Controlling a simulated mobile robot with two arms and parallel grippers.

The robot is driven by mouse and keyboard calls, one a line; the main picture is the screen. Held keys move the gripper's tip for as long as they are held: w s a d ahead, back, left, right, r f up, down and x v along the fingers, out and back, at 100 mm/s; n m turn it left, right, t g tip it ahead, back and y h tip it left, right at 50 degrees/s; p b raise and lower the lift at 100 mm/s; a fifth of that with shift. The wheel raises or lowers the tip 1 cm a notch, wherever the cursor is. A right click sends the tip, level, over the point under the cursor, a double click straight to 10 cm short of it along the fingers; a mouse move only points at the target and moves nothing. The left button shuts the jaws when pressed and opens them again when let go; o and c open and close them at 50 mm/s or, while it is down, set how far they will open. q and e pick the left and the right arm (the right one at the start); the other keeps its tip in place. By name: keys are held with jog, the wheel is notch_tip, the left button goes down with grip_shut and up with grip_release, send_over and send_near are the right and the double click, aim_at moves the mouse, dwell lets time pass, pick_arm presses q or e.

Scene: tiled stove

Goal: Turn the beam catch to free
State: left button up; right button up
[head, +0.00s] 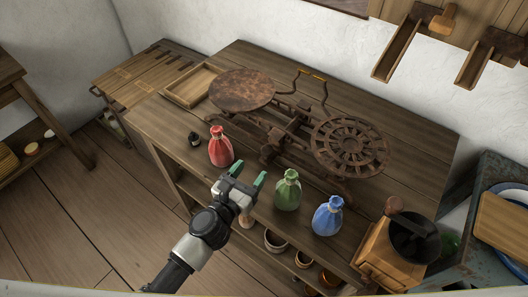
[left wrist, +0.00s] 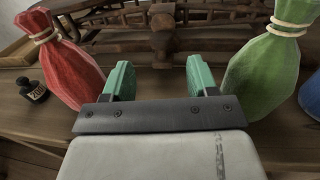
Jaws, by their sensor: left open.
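A rusty balance scale (head: 292,132) stands on the wooden table, with a flat round plate (head: 244,90) on its left and a spoked round plate (head: 350,146) on its right. Its dark frame also crosses the top of the left wrist view (left wrist: 225,45). I cannot make out for certain which part of it is the beam catch. My left gripper (head: 243,173) is open and empty at the table's front edge, in front of the scale. In the left wrist view its green fingers (left wrist: 160,72) stand apart, with an upright brown part of the scale (left wrist: 163,30) beyond the gap.
A red sack (head: 220,147) stands left of my left gripper; a green sack (head: 288,190) and a blue sack (head: 328,216) stand right. A wooden grinder (head: 397,245) is at the right corner, an empty tray (head: 190,86) at the back left.

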aim_at(262, 152)
pick_arm(q)
jog(key=x, duration=0.5)
jog(key=shift+d+r, duration=0.15)
jog(key=x, duration=0.2)
jog(key=shift+w, duration=0.3)
jog(key=shift+w+d, duration=0.1)
jog(key=shift+d, duration=0.05)
jog(key=c, duration=0.9)
jog(key=shift+r+m+g+h+p, duration=0.1)
jog(key=shift+m+g+h+p, duration=0.65)
jog(key=shift+h, duration=0.25)
jog(key=shift+w+a+m+g+h, duration=0.1)
jog(key=shift+a+m+g+h, duration=0.1)
jog(key=shift+m+g+h, duration=1.35)
jog(key=shift+g+h, duration=0.1)
jog(key=shift+h, duration=0.05)
pick_arm(e)
jog(key=shift+w+a+r, duration=0.1)
jog(key=shift+w+r, duration=0.3)
jog(key=shift+w, duration=0.3)
jog(key=shift+w+r, duration=0.4)
jog(key=shift+w, duration=0.3)
